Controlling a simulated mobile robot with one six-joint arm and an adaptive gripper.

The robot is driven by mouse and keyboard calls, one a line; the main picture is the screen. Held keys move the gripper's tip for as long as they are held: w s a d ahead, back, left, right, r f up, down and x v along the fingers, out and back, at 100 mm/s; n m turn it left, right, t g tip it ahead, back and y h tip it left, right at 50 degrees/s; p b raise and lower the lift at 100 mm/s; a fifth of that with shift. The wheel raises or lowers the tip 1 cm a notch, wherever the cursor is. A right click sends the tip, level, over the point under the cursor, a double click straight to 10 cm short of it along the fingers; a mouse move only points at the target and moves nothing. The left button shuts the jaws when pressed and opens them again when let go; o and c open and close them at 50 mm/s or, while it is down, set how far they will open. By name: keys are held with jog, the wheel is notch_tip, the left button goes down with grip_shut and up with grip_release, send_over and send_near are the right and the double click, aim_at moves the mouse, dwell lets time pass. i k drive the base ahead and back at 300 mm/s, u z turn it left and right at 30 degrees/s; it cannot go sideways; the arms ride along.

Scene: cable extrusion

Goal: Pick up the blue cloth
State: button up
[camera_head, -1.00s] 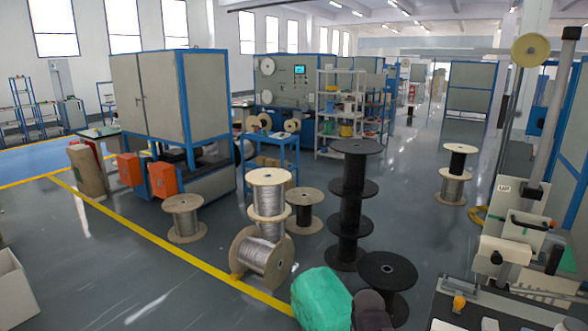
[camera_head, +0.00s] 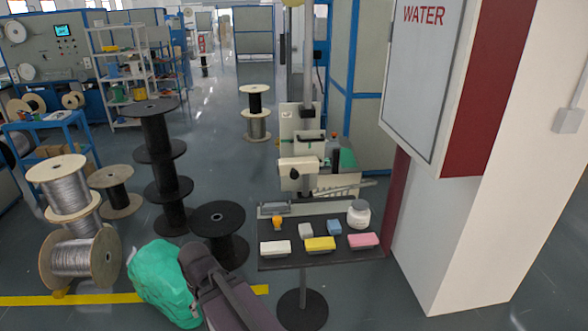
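A small blue folded cloth or block (camera_head: 334,228) lies on a small dark-topped stand table (camera_head: 290,258) right of centre. It sits in the back row, between a pale grey item (camera_head: 306,230) and a white jar (camera_head: 359,213). In front of it lie a white piece (camera_head: 275,248), a yellow piece (camera_head: 320,243) and a pink piece (camera_head: 363,240). The blue item is too small to be sure it is cloth.
A white pillar with a WATER cabinet (camera_head: 425,80) blocks the right. Grey floor (camera_head: 235,165) is open behind.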

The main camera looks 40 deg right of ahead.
aim_at(333, 227)
jog(key=z, duration=4.15)
jog(key=i, duration=0.1)
jog(key=u, duration=2.75)
